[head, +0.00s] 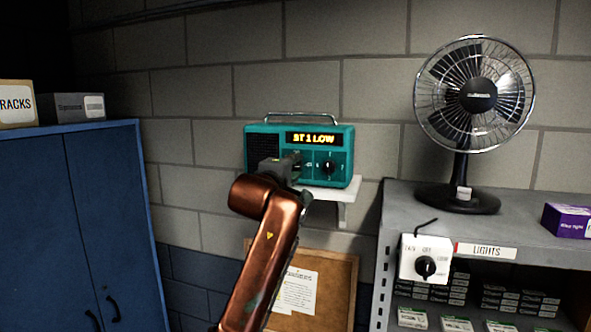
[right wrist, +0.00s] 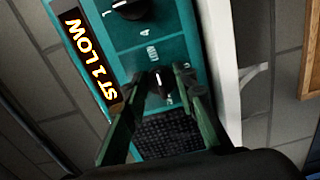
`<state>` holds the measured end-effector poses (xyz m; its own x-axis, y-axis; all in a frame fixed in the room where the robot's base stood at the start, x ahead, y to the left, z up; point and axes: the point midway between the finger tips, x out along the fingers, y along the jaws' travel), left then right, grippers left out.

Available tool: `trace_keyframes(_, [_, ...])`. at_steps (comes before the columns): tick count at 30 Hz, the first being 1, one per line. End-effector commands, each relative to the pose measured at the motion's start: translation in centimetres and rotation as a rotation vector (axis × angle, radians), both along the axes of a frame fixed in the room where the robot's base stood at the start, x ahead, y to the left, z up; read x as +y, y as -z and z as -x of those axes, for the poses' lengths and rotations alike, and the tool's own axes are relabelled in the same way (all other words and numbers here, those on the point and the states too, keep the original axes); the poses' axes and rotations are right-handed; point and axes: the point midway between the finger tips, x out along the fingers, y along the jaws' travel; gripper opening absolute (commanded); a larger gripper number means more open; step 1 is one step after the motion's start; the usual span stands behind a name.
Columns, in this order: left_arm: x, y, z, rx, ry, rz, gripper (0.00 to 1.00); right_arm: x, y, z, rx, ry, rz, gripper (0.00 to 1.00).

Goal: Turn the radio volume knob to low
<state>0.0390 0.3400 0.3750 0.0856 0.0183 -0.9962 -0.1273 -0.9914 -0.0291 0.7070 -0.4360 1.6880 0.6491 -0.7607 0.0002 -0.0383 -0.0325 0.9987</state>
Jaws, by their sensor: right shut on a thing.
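The teal radio (head: 258,132) stands on a small white wall shelf (head: 343,195), and its yellow display (head: 310,139) reads "ST 1 LOW". My right gripper (head: 293,162) is at the radio's front, left of the visible black knob (head: 328,167). In the right wrist view, the fingers of my right gripper (right wrist: 162,80) are shut around a dark knob (right wrist: 159,84) with a white mark, beside the speaker grille (right wrist: 165,132). The other knob (right wrist: 130,7) is clear of the fingers. The gripper hides the held knob in the head view. My left gripper is not in view.
A fan (head: 478,97) stands on the grey shelf unit (head: 390,225) at right, with a lights switch box (head: 426,259) on its front. A blue cabinet (head: 75,215) is at left. A cork board (head: 346,275) hangs below the radio.

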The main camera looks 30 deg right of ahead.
Motion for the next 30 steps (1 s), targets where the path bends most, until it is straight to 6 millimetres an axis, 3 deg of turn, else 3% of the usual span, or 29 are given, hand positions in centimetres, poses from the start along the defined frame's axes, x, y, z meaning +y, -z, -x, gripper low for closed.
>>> trace_keyframes(16, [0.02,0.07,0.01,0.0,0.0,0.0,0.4,0.1,0.08,-0.08,-0.016,-0.002,-0.016,0.02])
trace_keyframes(17, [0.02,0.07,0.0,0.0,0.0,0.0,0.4,0.1,0.09,-0.08,-0.016,-0.002,-0.016,0.27])
trace_keyframes(24, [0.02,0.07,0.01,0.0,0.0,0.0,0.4,0.03,0.07,-0.04,-0.017,-0.001,-0.016,0.43])
trace_keyframes(30, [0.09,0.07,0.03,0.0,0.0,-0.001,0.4,-0.01,0.05,-0.01,-0.017,0.0,-0.016,0.43])
